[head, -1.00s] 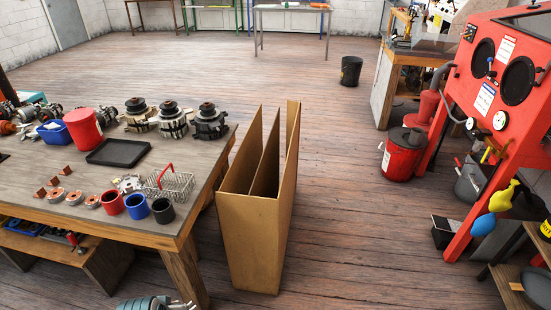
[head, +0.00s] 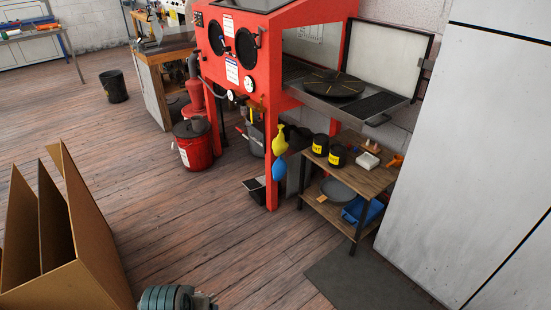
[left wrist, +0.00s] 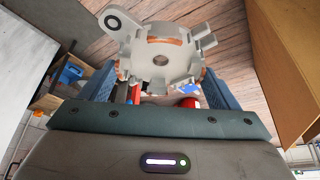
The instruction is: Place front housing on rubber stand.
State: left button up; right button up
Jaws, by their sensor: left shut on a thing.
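The front housing (left wrist: 140,60) is a pale grey metal part with a round centre hole, a side lug with a dark-ringed hole and copper-coloured patches. In the left wrist view my left gripper (left wrist: 160,77) has its blue fingers on either side of the housing and is shut on it. The housing hangs over wooden floor, clear of any surface. In the head view a teal part of my own arm (head: 175,298) shows at the bottom edge. I cannot make out a rubber stand in either current view. My right gripper is not in view.
A red blasting cabinet (head: 283,20) stands at the back, its side door open onto a turntable (head: 334,86). A small wooden shelf (head: 375,178) stands to its right, beside a tall grey cabinet (head: 470,140). An open cardboard box (head: 95,240) is at left. Floor between is clear.

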aim_at(331, 71)
jog(key=i+l+z, duration=0.35)
jog(key=i, duration=0.25)
jog(key=i+z, duration=0.35)
jog(key=i, duration=0.25)
